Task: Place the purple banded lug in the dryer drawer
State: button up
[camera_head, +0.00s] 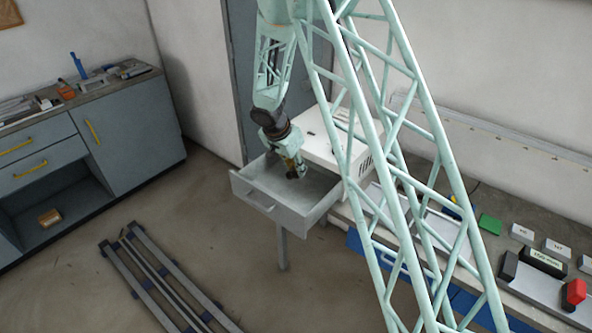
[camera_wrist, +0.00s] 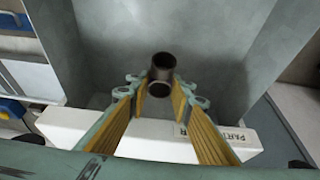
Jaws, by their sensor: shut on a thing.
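The dryer drawer (camera_head: 270,207) is a grey metal drawer, pulled open below the white dryer (camera_head: 317,140). My gripper (camera_head: 293,173) points down over the open drawer, within its outline in the head view. In the wrist view my gripper (camera_wrist: 155,90) is shut on a dark, short cylinder, the lug (camera_wrist: 162,66), held at the fingertips. Its purple colour does not show clearly; it looks dark brown-grey with a darker end. The grey drawer interior (camera_wrist: 205,35) lies beyond it. The gap between lug and drawer floor cannot be told.
The dryer's white body with a printed label (camera_wrist: 235,138) stands close to the fingers. A workbench with a green block (camera_head: 490,223), small labelled boxes and a red item (camera_head: 574,293) is at right. A grey cabinet (camera_head: 130,125) stands at left. Metal rails (camera_head: 160,280) lie on the floor.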

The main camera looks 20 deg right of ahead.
aim_at(289, 177)
jog(key=shift+f+b, duration=0.25)
jog(key=shift+b, duration=0.3)
jog(key=o, duration=0.9)
jog(key=shift+r+p, duration=0.65)
jog(key=shift+p, duration=0.6)
jog(key=shift+r, duration=0.2)
jog(key=shift+v, duration=5.8)
jog(key=shift+s, duration=0.1)
